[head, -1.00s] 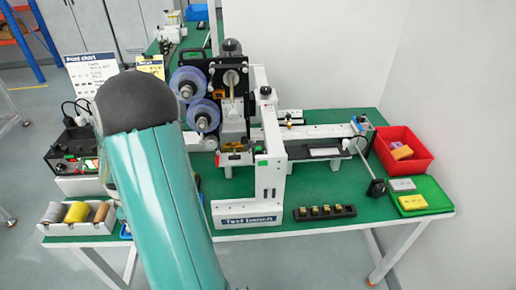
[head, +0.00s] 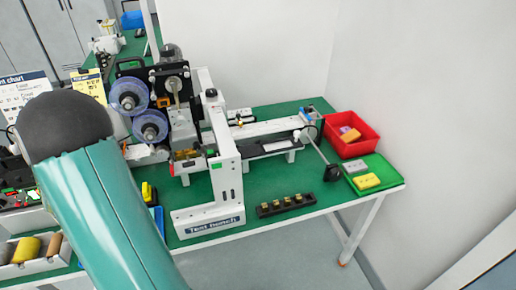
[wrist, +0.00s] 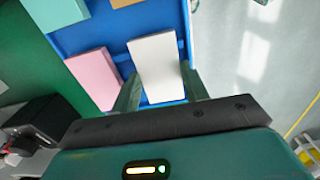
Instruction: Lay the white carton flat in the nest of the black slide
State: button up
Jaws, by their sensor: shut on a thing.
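In the wrist view the white carton (wrist: 158,68) stands out pale between the two fingers of my gripper (wrist: 161,88), which is shut on it. Blue tray (wrist: 115,22) surface shows under and around it; I cannot tell whether the carton touches the tray. In the head view the black slide (head: 248,150) lies on the machine at the right part of the bench, with a pale rectangle on it. I cannot tell whether that rectangle is the nest. My gripper and the carton are hidden behind my arm in the head view.
A pink carton (wrist: 94,77) lies close left of the held one, with a teal carton (wrist: 58,10) farther off. The white upright frame (head: 222,145) stands between the tray side and the slide. A red bin (head: 350,135) and green tray (head: 386,173) are at right.

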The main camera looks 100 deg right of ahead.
jog(key=shift+r, duration=0.15)
jog(key=shift+r, duration=2.35)
